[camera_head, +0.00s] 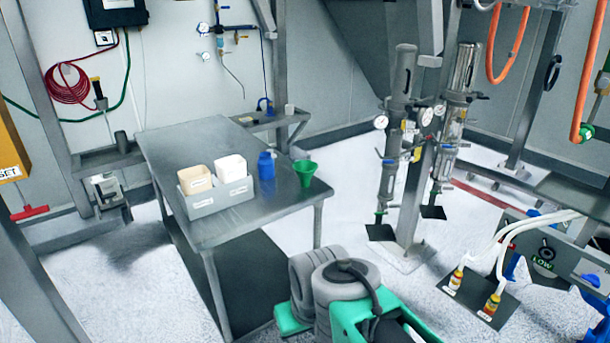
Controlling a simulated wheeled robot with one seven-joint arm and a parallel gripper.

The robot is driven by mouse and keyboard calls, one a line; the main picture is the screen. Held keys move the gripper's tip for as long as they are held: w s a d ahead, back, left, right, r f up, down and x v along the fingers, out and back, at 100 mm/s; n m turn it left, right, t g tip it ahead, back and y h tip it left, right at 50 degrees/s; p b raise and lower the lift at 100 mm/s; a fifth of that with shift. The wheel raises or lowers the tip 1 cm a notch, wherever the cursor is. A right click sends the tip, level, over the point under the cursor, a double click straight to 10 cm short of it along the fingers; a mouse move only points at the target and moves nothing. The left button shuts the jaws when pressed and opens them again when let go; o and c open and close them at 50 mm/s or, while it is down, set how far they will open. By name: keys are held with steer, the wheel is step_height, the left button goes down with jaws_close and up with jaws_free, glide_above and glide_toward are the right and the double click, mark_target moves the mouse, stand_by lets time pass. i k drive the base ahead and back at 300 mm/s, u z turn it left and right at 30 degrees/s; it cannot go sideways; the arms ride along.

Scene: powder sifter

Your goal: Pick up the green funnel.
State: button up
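The green funnel (305,171) stands on the grey metal table (195,140), close to its right edge, with its wide mouth upward. It looks upright, and nothing holds it. A blue bottle (266,166) stands just left of it, with a small gap between them. My gripper is not in view, so I cannot see whether it is open or shut.
A grey bin (217,197) holding a tan container (195,179) and a white container (231,167) sits left of the bottle. The table's far part is bare. Vertical metal cylinders with gauges (396,135) stand on the floor to the right.

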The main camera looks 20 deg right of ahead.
mark_target(304, 170)
steer(key=k, duration=0.55)
steer(key=u, duration=1)
steer(key=i, duration=1.4)
steer(key=z, duration=1)
steer(key=i, duration=0.75)
steer(key=z, duration=0.15)
